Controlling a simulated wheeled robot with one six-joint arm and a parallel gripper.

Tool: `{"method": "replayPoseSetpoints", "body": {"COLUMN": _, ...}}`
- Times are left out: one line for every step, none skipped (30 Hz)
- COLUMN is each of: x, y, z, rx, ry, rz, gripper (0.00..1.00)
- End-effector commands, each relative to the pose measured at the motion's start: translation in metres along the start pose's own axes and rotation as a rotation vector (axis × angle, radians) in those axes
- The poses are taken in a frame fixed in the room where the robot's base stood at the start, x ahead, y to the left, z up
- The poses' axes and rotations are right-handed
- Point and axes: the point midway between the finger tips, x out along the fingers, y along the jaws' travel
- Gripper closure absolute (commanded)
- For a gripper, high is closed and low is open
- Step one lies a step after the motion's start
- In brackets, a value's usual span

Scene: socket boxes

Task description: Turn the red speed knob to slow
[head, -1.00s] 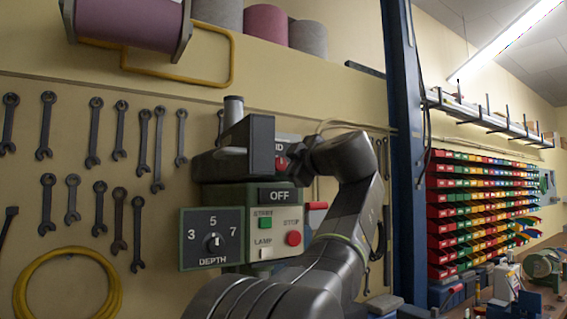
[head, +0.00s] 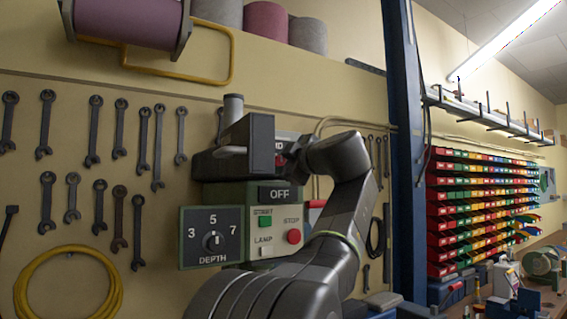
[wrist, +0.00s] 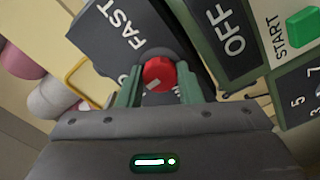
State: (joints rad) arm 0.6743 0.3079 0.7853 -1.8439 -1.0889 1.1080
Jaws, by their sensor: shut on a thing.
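The red speed knob (wrist: 158,72) sits between the two green fingers of my gripper (wrist: 159,90) in the wrist view, and they are shut on it. A pale pointer mark on the knob points to the lower left there. The FAST label (wrist: 122,27) is on the dark plate (wrist: 97,42) above and left of the knob. Another label beside the left finger is mostly hidden. In the head view a bit of the red knob (head: 280,160) shows beside my wrist; the fingers are hidden there.
An OFF sign (head: 279,194), a green START button (head: 265,223), a red STOP button (head: 293,236) and a DEPTH dial (head: 213,241) sit just below. Wrenches (head: 101,205) hang on the wall at left. A blue post (head: 401,130) stands at right.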

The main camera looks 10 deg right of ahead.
Motion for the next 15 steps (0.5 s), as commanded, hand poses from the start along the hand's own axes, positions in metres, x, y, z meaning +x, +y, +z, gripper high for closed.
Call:
{"method": "replayPoseSetpoints", "body": {"x": 0.0000, "y": 0.0009, "z": -0.0010, "rx": -0.013, "ry": 0.000, "rz": -0.001, "gripper": 0.91}}
{"method": "replayPoseSetpoints", "body": {"x": 0.0000, "y": 0.0011, "z": -0.0012, "rx": -0.024, "ry": 0.000, "rz": -0.001, "gripper": 0.91}}
{"method": "replayPoseSetpoints", "body": {"x": -0.0001, "y": 0.0013, "z": -0.0013, "rx": -0.041, "ry": 0.000, "rz": -0.001, "gripper": 0.91}}
{"method": "replayPoseSetpoints", "body": {"x": -0.0001, "y": 0.0014, "z": -0.0014, "rx": -0.055, "ry": 0.000, "rz": -0.002, "gripper": 0.91}}
{"method": "replayPoseSetpoints", "body": {"x": -0.0001, "y": 0.0016, "z": -0.0017, "rx": -0.073, "ry": 0.000, "rz": -0.002, "gripper": 0.91}}
{"method": "replayPoseSetpoints", "body": {"x": -0.0001, "y": 0.0017, "z": -0.0018, "rx": -0.098, "ry": 0.000, "rz": -0.002, "gripper": 0.91}}
{"method": "replayPoseSetpoints", "body": {"x": 0.0000, "y": 0.0017, "z": -0.0016, "rx": -0.119, "ry": -0.001, "rz": -0.003, "gripper": 0.91}}
{"method": "replayPoseSetpoints", "body": {"x": 0.0000, "y": 0.0018, "z": -0.0016, "rx": -0.141, "ry": -0.001, "rz": -0.003, "gripper": 0.91}}
{"method": "replayPoseSetpoints", "body": {"x": 0.0001, "y": 0.0020, "z": -0.0017, "rx": -0.173, "ry": -0.001, "rz": -0.003, "gripper": 0.91}}
{"method": "replayPoseSetpoints", "body": {"x": 0.0001, "y": 0.0019, "z": -0.0014, "rx": -0.198, "ry": -0.001, "rz": -0.003, "gripper": 0.91}}
{"method": "replayPoseSetpoints", "body": {"x": 0.0002, "y": 0.0020, "z": -0.0014, "rx": -0.223, "ry": 0.000, "rz": -0.003, "gripper": 0.91}}
{"method": "replayPoseSetpoints", "body": {"x": 0.0001, "y": 0.0022, "z": -0.0015, "rx": -0.261, "ry": 0.000, "rz": -0.003, "gripper": 0.91}}
{"method": "replayPoseSetpoints", "body": {"x": 0.0001, "y": 0.0021, "z": -0.0014, "rx": -0.289, "ry": -0.001, "rz": -0.003, "gripper": 0.91}}
{"method": "replayPoseSetpoints", "body": {"x": 0.0001, "y": 0.0020, "z": -0.0013, "rx": -0.317, "ry": -0.001, "rz": -0.003, "gripper": 0.91}}
{"method": "replayPoseSetpoints", "body": {"x": 0.0001, "y": 0.0020, "z": -0.0014, "rx": -0.355, "ry": -0.001, "rz": -0.003, "gripper": 0.91}}
